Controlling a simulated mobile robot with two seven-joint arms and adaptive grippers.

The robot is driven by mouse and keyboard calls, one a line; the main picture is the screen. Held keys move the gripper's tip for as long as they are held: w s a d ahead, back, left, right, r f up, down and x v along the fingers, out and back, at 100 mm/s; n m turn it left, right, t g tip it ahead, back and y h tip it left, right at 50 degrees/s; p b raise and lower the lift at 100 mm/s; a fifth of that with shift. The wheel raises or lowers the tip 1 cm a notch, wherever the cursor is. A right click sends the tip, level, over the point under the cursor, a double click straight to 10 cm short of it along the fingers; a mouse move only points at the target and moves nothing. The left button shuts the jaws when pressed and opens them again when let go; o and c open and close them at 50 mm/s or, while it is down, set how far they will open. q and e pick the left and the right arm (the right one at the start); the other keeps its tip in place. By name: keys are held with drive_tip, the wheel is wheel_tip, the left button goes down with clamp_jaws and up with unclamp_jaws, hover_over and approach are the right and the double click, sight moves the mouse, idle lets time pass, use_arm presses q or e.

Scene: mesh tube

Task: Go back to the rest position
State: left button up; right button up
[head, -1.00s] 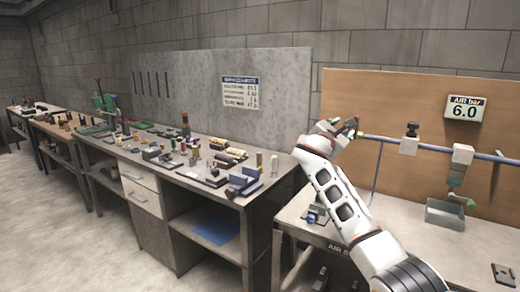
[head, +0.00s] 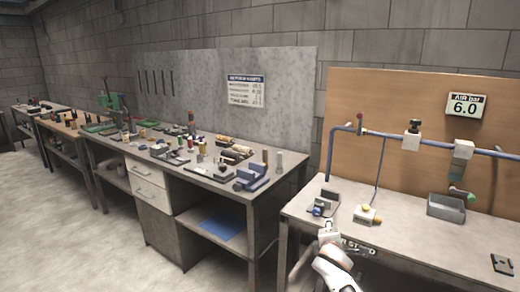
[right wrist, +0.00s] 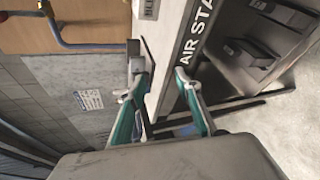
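My right arm comes in from the bottom of the head view, low in front of the air station table (head: 400,238). Its gripper (head: 328,232) is near that table's front left edge, small and partly cut by the arm. In the right wrist view the right gripper (right wrist: 167,98) has its two teal and grey fingers spread apart, with nothing between them. Beyond the fingers are the table edge with its "AIR STA" lettering and the floor. My left gripper is in neither view.
On the air station table are a small blue-and-grey device (head: 322,204), a white block with yellow ends (head: 367,215) and a grey bin (head: 446,208). A cluttered workbench (head: 277,190) stands left; the floor is clear.

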drive_tip(key=s+a+f+m+g+y, duration=0.15)
drive_tip(key=s+f+m+y, duration=0.35)
drive_tip(key=s+f, duration=1.45)
drive_tip(key=s+a+f+m+g+y, duration=0.1)
drive_tip(key=s+m, duration=0.7)
drive_tip(key=s, duration=1.6)
drive_tip(key=shift+s+a+f+m+y, duration=0.35)
drive_tip(key=shift+a+f, duration=0.3)
drive_tip(key=shift+f, duration=0.3)
